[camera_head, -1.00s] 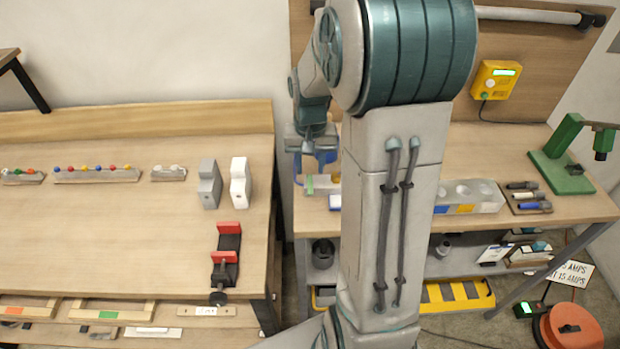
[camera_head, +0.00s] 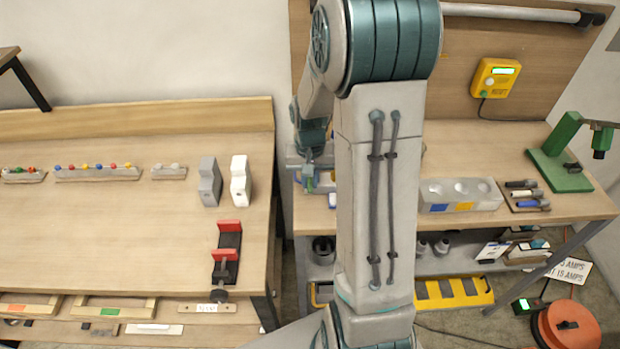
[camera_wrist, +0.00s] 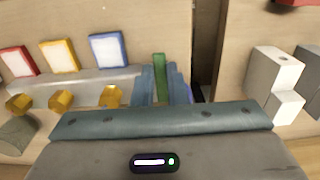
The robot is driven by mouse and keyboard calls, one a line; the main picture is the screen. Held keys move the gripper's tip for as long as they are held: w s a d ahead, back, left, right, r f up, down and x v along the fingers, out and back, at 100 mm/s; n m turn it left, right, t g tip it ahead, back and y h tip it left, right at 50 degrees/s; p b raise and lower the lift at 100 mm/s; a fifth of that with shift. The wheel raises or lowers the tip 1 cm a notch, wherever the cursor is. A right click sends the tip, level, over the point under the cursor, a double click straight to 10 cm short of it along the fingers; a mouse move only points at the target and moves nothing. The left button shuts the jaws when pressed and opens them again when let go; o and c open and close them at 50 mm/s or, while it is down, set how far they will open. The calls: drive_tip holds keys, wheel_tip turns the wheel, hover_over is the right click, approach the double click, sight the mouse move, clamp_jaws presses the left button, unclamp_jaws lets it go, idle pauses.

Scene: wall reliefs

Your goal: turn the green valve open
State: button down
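The green valve handle (camera_wrist: 160,76) stands upright between my gripper's two blue-teal fingers in the wrist view. My gripper (camera_wrist: 161,84) looks shut on it, with a finger close against each side. In the head view, my gripper (camera_head: 309,176) is low over the left end of the right workbench, with a bit of the green handle (camera_head: 310,185) showing at its tip. The valve's body and the lower part of the handle are hidden by my fingers and wrist.
Red, yellow and blue framed panels (camera_wrist: 58,56) and several yellow knobs (camera_wrist: 60,101) sit left of my gripper in the wrist view. Grey and white stepped blocks (camera_head: 239,181) stand on the left bench. A gap separates the two benches. A grey block with round recesses (camera_head: 460,194) lies to the right.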

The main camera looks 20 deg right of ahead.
drive_tip(key=m+b, duration=0.1)
drive_tip(key=m, duration=0.1)
drive_tip(key=w+a+m+b, duration=0.1)
drive_tip(key=m, duration=0.1)
drive_tip(key=shift+a, duration=0.15)
drive_tip(key=m, duration=0.2)
drive_tip(key=w+m, duration=0.1)
drive_tip(key=m, duration=0.1)
drive_tip(key=a+m, duration=0.1)
drive_tip(key=shift+w+m+b, duration=0.3)
drive_tip(key=shift+m+b, duration=0.05)
drive_tip(key=shift+m, duration=0.05)
drive_tip(key=m, duration=0.1)
drive_tip(key=w+m, duration=0.1)
drive_tip(key=m, duration=0.1)
drive_tip(key=m+p, duration=0.1)
drive_tip(key=shift+w+a+r, duration=0.1)
drive_tip(key=shift+w, duration=0.15)
drive_tip(key=shift+w+d+m+p, duration=0.1)
drive_tip(key=shift+w+m+p, duration=0.25)
drive_tip(key=shift+m, duration=0.65)
drive_tip(key=shift+w+d+m+p, duration=0.1)
drive_tip(key=shift+w+m+p, duration=0.2)
drive_tip(key=shift+m, duration=0.7)
drive_tip(key=c, duration=1.4)
unclamp_jaws()
drive_tip(key=shift+c, duration=0.2)
